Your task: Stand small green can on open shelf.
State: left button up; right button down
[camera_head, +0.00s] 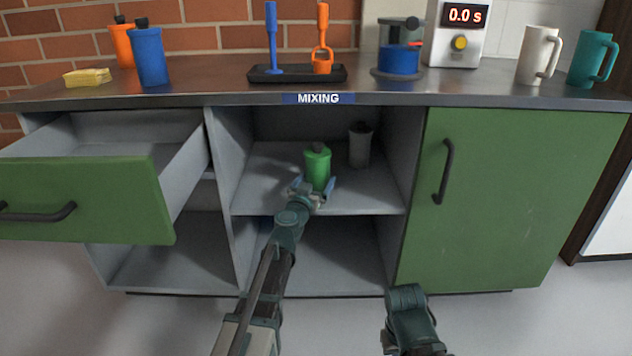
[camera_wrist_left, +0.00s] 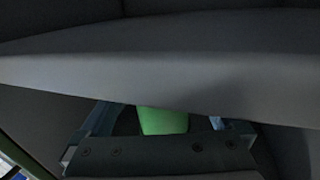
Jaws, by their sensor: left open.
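The small green can (camera_head: 317,166) has a dark cap and stands upright on the middle board of the open shelf (camera_head: 270,190), near its front. My left gripper (camera_head: 313,189) is at the shelf's front edge, open, with one finger on each side of the can's lower part. In the left wrist view the can (camera_wrist_left: 163,121) shows between the spread fingers, with gaps on both sides. A grey edge hides its other end there. Of my right arm only a link shows at the bottom of the head view; its gripper is not seen.
A grey canister (camera_head: 359,145) stands behind and right of the can. An open drawer (camera_head: 85,200) juts out at left, and a closed green door (camera_head: 510,195) is at right. The counter above holds an orange bottle (camera_head: 122,42), a blue bottle (camera_head: 150,57) and mugs (camera_head: 538,55).

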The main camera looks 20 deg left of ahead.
pick_arm(q)
jog(key=s, duration=1.2)
jog(key=shift+a, duration=0.2)
jog(key=shift+r, duration=0.1)
